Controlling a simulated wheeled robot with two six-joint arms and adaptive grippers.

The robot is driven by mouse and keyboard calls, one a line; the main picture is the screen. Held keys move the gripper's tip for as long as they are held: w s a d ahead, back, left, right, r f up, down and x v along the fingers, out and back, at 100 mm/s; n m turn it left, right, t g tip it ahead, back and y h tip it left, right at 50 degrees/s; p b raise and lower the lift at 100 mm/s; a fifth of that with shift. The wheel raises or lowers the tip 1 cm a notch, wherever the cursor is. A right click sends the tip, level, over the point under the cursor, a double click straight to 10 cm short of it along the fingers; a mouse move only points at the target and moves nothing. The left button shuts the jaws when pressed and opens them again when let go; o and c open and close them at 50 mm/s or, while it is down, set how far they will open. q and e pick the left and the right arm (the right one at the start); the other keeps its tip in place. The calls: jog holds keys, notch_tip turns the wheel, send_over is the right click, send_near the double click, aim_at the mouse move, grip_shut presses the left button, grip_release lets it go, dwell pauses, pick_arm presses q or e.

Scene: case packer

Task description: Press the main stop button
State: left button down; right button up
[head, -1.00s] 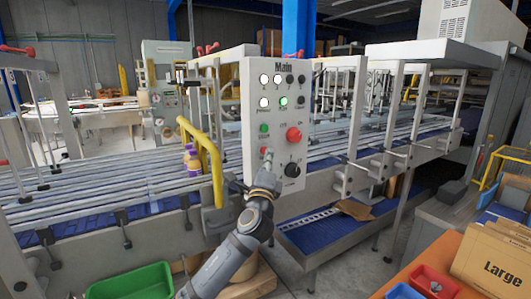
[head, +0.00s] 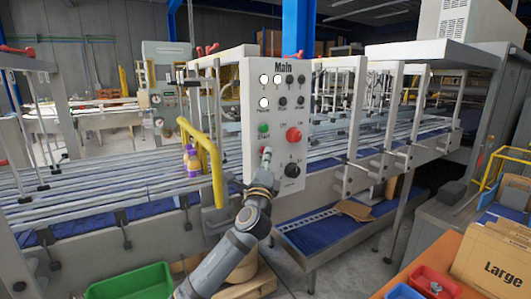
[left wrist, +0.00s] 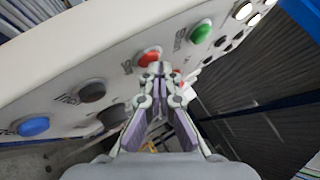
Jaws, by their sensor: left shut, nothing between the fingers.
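The Main control panel (head: 250,160) stands upright in front of the conveyor. Its small red stop button (head: 262,151) is below a green button (head: 263,128), and a larger red mushroom button (head: 293,134) is to the right. My left gripper (head: 266,153) is shut and empty, with its tips at the small red button, partly covering it. In the left wrist view the red button (left wrist: 149,56) is just beyond the fingertips (left wrist: 161,70), beside the green start button (left wrist: 200,32). I cannot tell whether the tips touch it. My right gripper is not in view.
A black knob (head: 292,170) is low on the panel. A yellow rail (head: 215,165) is left of it. A green bin (head: 130,282) and a Large carton (head: 495,258) are in front.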

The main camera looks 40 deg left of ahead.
pick_arm(q)
jog(key=shift+s+d, duration=0.35)
jog(key=shift+d, duration=0.5)
jog(key=d, duration=0.1)
jog(key=s+d+p, duration=0.1)
jog(key=d, duration=0.1)
jog(key=s+d, duration=0.1)
jog(key=shift+d, duration=0.3)
jog(key=shift+w+f, duration=0.1)
dwell(0.5)
